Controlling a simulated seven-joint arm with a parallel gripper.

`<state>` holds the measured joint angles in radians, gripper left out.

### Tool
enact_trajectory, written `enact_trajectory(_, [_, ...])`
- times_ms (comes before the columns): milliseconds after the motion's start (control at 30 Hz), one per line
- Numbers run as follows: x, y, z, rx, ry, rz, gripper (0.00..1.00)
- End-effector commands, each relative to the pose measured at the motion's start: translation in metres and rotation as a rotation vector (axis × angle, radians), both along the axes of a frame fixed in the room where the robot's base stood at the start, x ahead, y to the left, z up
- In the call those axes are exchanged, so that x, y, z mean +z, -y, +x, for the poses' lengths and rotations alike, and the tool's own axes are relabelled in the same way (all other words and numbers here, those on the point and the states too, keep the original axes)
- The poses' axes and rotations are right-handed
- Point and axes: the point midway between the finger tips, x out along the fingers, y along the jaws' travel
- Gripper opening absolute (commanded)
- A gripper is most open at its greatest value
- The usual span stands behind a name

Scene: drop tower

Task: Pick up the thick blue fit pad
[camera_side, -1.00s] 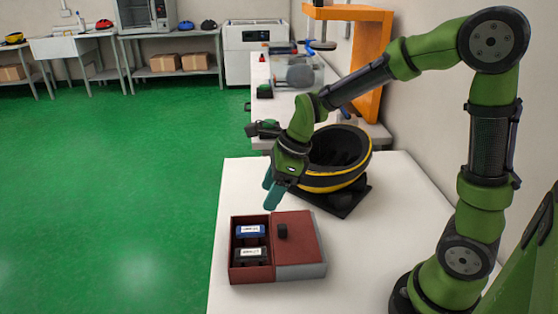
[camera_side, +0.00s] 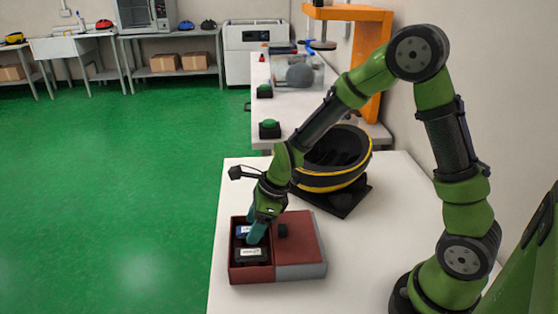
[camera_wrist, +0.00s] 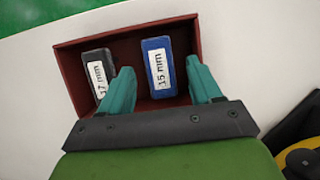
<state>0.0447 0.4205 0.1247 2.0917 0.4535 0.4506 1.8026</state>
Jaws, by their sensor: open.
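The blue fit pad (camera_wrist: 160,67), labelled "15 mm", lies in the open part of a red box (camera_wrist: 136,31). A black pad (camera_wrist: 98,70), labelled "17 mm", lies beside it on the left in the wrist view. In the side view the blue pad (camera_side: 241,230) is at the far end of the box and the black pad (camera_side: 251,255) at the near end. My gripper (camera_wrist: 162,85) is open and empty. Its teal fingertips show either side of the blue pad in the wrist view. In the side view my gripper (camera_side: 253,230) hides part of the blue pad.
The box's lid (camera_side: 302,240) with a black knob covers its right side. A black and yellow round bowl-like fixture (camera_side: 333,178) stands behind on the white table (camera_side: 375,245). The table's left edge is close to the box.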

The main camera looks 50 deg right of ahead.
Motion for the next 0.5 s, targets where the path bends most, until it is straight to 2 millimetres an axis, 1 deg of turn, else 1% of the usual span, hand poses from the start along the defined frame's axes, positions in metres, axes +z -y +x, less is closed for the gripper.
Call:
enact_trajectory(67, [0.0003, 0.0001, 0.0001, 0.0, 0.0, 0.0, 0.64])
enact_trajectory(167, [0.0004, 0.0002, 0.0001, 0.0, 0.0, 0.0, 0.5])
enact_trajectory(333, [0.0005, 0.0002, -0.0001, 0.001, 0.0, 0.0, 0.24])
enact_trajectory(367, [0.0005, 0.0003, 0.0, 0.001, 0.0, 0.0, 0.21])
enact_trajectory(500, [0.0006, 0.0003, 0.0, 0.001, 0.0, 0.0, 0.21])
